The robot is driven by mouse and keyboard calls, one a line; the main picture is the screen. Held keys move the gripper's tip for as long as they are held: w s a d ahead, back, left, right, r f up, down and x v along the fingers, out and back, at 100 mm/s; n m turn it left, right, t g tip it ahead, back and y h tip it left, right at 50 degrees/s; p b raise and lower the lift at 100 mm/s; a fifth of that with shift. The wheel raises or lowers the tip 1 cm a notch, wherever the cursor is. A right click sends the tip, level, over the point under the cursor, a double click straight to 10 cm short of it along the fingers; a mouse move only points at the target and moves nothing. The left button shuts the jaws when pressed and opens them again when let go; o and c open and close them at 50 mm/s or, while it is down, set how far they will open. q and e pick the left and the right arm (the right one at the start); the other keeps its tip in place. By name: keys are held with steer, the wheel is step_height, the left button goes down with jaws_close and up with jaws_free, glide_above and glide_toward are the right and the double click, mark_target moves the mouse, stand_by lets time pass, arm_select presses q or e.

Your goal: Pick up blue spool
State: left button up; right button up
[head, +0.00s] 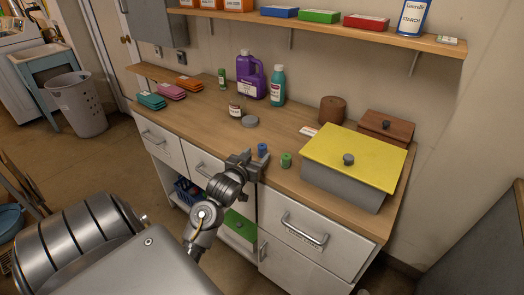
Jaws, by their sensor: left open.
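A small blue spool (263,150) stands on the wooden counter (221,122) near its front edge. My left gripper (254,160) is at the counter's front edge, right beside the blue spool. It is open, and whether the spool lies between its fingers is hard to tell. A small green spool (286,160) stands a little to the right of the blue one. My right gripper does not show.
A grey box with a yellow lid (345,158) stands to the right. Folded cloths (171,92) lie at left. A shelf (330,28) runs above.

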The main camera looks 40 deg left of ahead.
mark_target(260, 151)
arm_select(q)
steer(key=x, duration=0.4)
steer(key=shift+w+p, duration=0.2)
steer(key=shift+p, duration=0.15)
steer(key=shift+w+a+f, duration=0.15)
steer(key=shift+w, duration=0.2)
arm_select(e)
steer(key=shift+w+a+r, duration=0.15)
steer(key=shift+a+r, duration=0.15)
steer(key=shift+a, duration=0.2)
arm_select(q)
steer(key=c, duration=1.1)
steer(key=shift+o, duration=0.2)
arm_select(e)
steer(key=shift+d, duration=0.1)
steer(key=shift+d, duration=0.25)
